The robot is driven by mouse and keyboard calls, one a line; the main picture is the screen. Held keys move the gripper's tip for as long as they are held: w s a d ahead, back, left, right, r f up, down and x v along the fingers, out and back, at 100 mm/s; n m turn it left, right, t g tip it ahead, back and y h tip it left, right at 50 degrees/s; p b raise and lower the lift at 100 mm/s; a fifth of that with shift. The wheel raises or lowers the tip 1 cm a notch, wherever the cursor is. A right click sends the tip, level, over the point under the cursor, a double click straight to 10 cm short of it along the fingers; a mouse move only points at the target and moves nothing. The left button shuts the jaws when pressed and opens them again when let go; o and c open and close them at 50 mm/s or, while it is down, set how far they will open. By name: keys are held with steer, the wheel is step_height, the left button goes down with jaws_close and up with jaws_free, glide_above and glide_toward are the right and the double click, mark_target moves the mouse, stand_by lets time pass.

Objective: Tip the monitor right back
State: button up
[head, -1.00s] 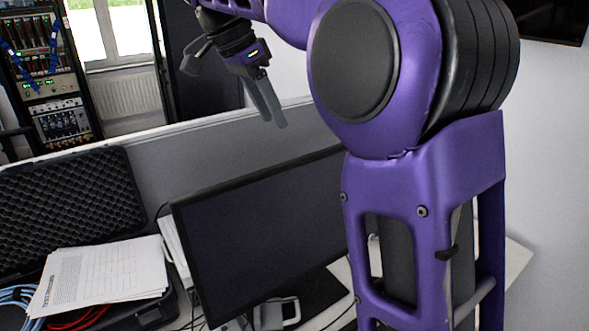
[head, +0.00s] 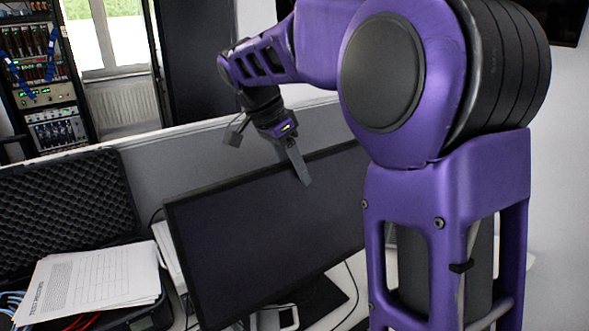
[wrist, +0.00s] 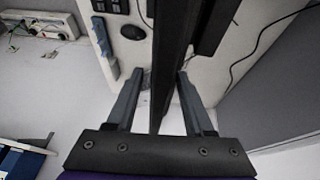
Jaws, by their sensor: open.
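The monitor (head: 262,240) is a wide black screen on the desk, tilted in the head view, its right end hidden behind my arm. My gripper (head: 298,176) is at the monitor's top edge, pointing down. In the wrist view the monitor (wrist: 172,60) is seen edge-on as a dark bar running between the two fingers of my gripper (wrist: 160,76). The fingers are open, with a gap visible on both sides of the bar. The monitor's stand base (head: 312,298) shows partly below the screen.
An open foam-lined case (head: 65,205) and printed sheets (head: 90,280) lie left of the monitor. A grey partition (head: 180,165) stands behind it. The wrist view shows a dark mouse (wrist: 132,32), cables, and a power strip (wrist: 45,22) at upper left.

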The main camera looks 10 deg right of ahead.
jaws_close()
steer(key=shift+r, duration=0.1)
stand_by(1.2)
